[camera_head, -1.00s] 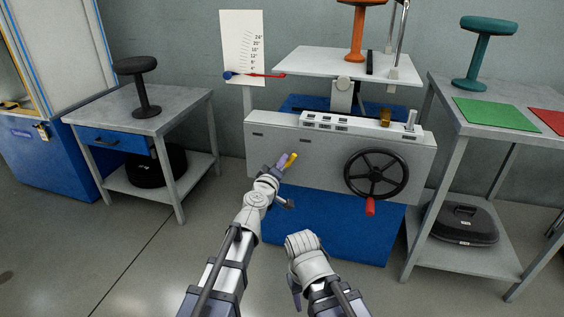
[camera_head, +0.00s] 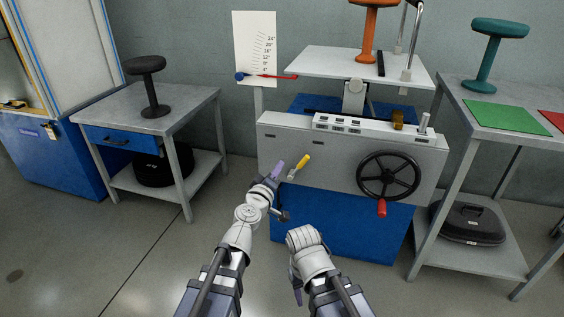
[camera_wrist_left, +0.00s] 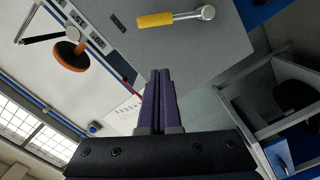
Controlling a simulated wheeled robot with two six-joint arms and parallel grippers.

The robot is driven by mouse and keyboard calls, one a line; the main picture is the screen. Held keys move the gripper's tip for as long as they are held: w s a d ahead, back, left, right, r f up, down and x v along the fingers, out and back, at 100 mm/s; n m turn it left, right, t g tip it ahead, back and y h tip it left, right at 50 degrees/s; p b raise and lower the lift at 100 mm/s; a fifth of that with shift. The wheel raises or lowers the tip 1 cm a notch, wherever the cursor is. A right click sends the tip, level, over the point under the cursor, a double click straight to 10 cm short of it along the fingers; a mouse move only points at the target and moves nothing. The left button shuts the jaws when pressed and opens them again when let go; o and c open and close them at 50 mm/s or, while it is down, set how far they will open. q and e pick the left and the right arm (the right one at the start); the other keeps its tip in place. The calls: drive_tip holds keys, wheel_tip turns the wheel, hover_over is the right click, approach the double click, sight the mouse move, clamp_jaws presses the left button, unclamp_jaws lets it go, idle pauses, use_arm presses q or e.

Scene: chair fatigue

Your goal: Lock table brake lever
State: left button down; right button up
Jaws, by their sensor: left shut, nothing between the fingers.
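The brake lever has a yellow grip (camera_head: 303,162) on a short metal arm and sits on the front of the grey machine table (camera_head: 330,170), left of the handwheel. Its grip points up and to the right in the head view. It also shows at the top of the left wrist view (camera_wrist_left: 170,18). My left gripper (camera_head: 277,168) is just left of the lever, apart from it. Its purple fingers (camera_wrist_left: 158,100) are shut together and empty in the left wrist view. My right arm is low in the middle of the head view; its fingers cannot be made out.
A black handwheel (camera_head: 388,176) with a red handle is right of the lever. An orange stool (camera_head: 374,20) stands on the white tabletop (camera_head: 355,62). Side tables stand left (camera_head: 150,105) and right (camera_head: 490,120). Floor at the left front is clear.

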use_arm(q)
drive_tip(key=v, duration=0.4)
drive_tip(key=shift+w, duration=0.1)
